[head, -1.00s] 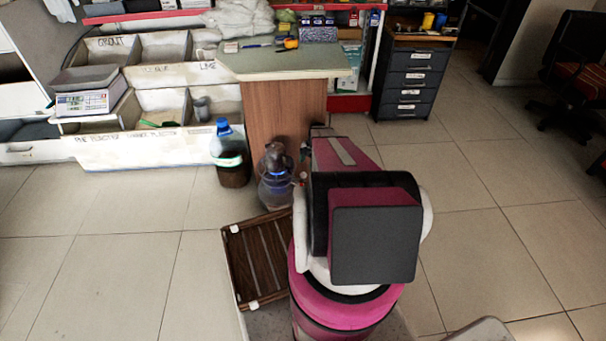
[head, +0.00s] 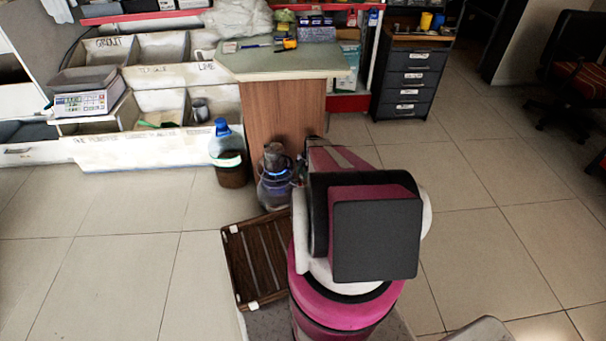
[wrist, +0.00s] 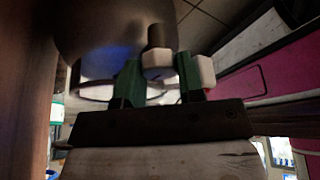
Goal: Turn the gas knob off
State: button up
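The gas cylinder (head: 275,188) is a dark, rounded bottle with a blue glow, standing on the floor at the foot of the wooden counter. In the wrist view its dark curved body (wrist: 95,35) fills the upper left. A pale, faceted piece on a dark stem, which looks like the gas knob (wrist: 157,62), sits between the two green fingers of my gripper (wrist: 160,82). The fingers stand apart, one on each side of it. Firm contact is not clear. My arm hides the gripper in the head view.
The counter (head: 288,62) rises right behind the cylinder. A blue-capped jug (head: 226,150) stands to its left. A dark slatted crate (head: 258,262) lies on the floor in front. The tiled floor is open at left and right.

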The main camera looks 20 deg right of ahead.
jog(key=shift+m, duration=0.4)
jog(key=m+t, duration=0.1)
jog(key=m, duration=0.2)
jog(key=shift+s+t, duration=0.15)
jog(key=shift+t, duration=0.15)
jog(key=m+t, duration=0.1)
jog(key=m, duration=0.3)
jog(key=shift+s+m+t, duration=0.1)
jog(key=shift+m+t, duration=0.2)
jog(key=shift+t, duration=0.1)
jog(key=m+t, duration=0.1)
jog(key=m, duration=0.3)
jog(key=shift+h, duration=0.4)
jog(key=m+t+h, duration=0.1)
jog(key=m, duration=0.3)
jog(key=shift+m, duration=0.3)
jog(key=shift+t, duration=0.3)
jog(key=o, duration=0.9)
